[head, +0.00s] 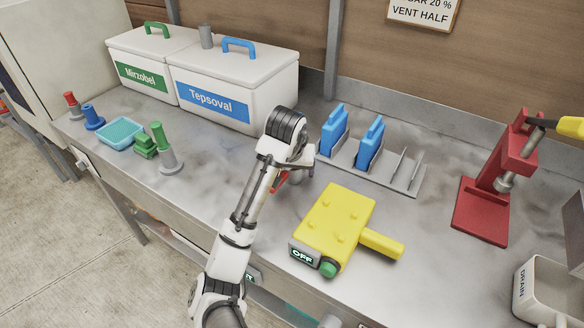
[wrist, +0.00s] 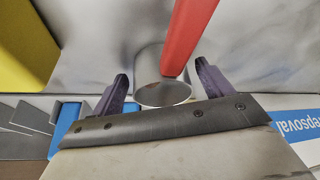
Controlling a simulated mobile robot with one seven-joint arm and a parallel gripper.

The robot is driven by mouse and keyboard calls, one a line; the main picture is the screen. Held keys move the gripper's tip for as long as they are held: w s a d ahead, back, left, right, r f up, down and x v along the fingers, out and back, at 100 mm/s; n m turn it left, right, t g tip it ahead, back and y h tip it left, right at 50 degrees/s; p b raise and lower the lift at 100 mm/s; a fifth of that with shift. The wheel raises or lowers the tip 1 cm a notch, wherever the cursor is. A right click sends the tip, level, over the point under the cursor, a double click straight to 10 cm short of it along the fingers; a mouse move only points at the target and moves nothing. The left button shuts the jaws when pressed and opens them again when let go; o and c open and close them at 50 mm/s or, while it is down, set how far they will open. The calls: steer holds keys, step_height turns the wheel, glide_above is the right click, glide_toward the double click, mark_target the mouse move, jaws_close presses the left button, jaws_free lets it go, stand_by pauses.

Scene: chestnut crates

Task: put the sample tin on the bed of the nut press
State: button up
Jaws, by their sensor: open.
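The sample tin seems to be the small grey metal cylinder (wrist: 150,70) between my fingers in the wrist view, with a red bar (wrist: 192,30) across or joined to it; I cannot tell which. In the head view my arm mostly hides this cylinder (head: 297,175), and a bit of red shows beside it. My gripper (wrist: 162,70) is open, one finger on each side of the cylinder, with a gap visible at the left finger. The nut press (head: 511,160) is red and stands at the right of the bench. Its flat red bed (head: 478,213) looks empty.
A yellow block with a handle (head: 340,222) and an OFF sign lies right of my gripper. Blue pieces (head: 369,145) stand in a grey rack (head: 405,180) behind. White boxes (head: 240,85) stand at the back left. A white drain bin (head: 548,295) is at front right.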

steer(key=shift+r, duration=0.1)
steer(key=shift+r, duration=0.4)
steer(key=p+v, duration=0.3)
steer(key=v, duration=0.8)
steer(key=shift+s, duration=0.3)
steer(key=shift+r, duration=0.15)
